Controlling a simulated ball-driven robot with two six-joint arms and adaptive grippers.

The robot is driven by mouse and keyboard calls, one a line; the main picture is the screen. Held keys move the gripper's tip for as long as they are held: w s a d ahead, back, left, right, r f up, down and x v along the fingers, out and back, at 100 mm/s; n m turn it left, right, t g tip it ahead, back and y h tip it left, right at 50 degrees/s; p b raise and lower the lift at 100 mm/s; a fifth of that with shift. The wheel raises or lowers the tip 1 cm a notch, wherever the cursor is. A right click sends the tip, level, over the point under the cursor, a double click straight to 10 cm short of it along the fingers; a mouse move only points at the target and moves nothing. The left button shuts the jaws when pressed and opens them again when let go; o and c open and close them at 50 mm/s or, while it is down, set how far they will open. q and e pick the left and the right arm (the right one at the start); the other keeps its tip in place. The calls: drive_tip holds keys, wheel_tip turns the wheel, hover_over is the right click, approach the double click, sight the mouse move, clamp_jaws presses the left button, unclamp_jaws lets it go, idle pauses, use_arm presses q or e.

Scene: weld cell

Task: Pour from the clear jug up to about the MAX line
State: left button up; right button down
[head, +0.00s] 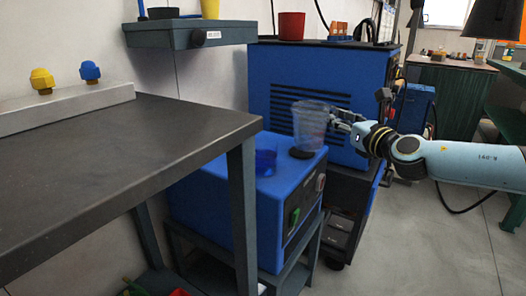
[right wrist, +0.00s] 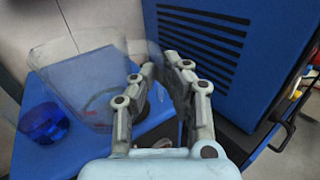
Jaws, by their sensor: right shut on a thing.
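The clear jug (head: 310,124) is see-through and looks about upright in the head view, above the right part of a blue unit's top. It also fills much of the left of the right wrist view (right wrist: 80,72). My right gripper (head: 336,120) is shut on the jug from its right side; its fingers also show in the wrist view (right wrist: 162,68). A small blue see-through cup (head: 265,163) sits on the unit to the left of the jug, and in the wrist view (right wrist: 44,124). I cannot make out a MAX line or a liquid level. My left gripper is not in view.
The blue unit (head: 222,205) stands on a low frame and has a dark round spot (head: 301,153) on top. A larger blue cabinet (head: 325,85) with slots is behind it. A grey table (head: 100,150) is at left; a shelf (head: 185,36) hangs above.

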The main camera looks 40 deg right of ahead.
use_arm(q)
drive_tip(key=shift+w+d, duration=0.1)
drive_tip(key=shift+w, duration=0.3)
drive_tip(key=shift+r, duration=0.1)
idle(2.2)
